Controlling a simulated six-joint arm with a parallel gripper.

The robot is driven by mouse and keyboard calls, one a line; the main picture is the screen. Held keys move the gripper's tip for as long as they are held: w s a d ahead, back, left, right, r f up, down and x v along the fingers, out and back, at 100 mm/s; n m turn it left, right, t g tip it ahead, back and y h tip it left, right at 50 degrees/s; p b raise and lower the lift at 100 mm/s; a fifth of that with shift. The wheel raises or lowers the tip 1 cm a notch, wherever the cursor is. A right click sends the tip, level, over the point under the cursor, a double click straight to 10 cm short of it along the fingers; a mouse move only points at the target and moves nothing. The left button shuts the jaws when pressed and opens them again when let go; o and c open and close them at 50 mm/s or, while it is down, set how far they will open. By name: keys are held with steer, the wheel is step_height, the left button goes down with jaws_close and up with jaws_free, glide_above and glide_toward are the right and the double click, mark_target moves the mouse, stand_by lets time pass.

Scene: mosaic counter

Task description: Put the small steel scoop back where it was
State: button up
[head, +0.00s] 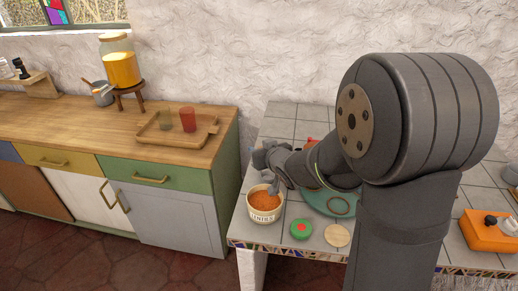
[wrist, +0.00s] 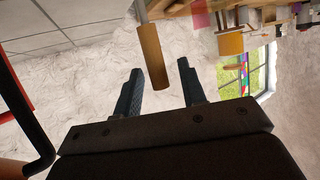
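In the wrist view, a brown handle on a grey metal shaft (wrist: 152,58), which looks like the scoop's, comes down from the top edge. Its end overlaps the space between the two fingertips of my gripper (wrist: 160,75). The fingers are apart, with a visible gap on both sides of the handle. The scoop's head is out of that view. In the head view, my gripper (head: 276,180) is over and behind a cream bowl of orange contents (head: 264,206). I cannot make out the scoop there; my arm hides much of the area.
A green tin (head: 301,230) and a round wooden disc (head: 338,236) sit at the tiled counter's front edge. A teal plate (head: 322,205) is partly behind my arm. An orange box (head: 487,232) stands right. A wooden tray (head: 158,139) with cups is on the left cabinet.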

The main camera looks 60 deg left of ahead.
steer(key=v, duration=1)
steer(key=shift+d, duration=0.1)
steer(key=x, duration=1.2)
stand_by(0.4)
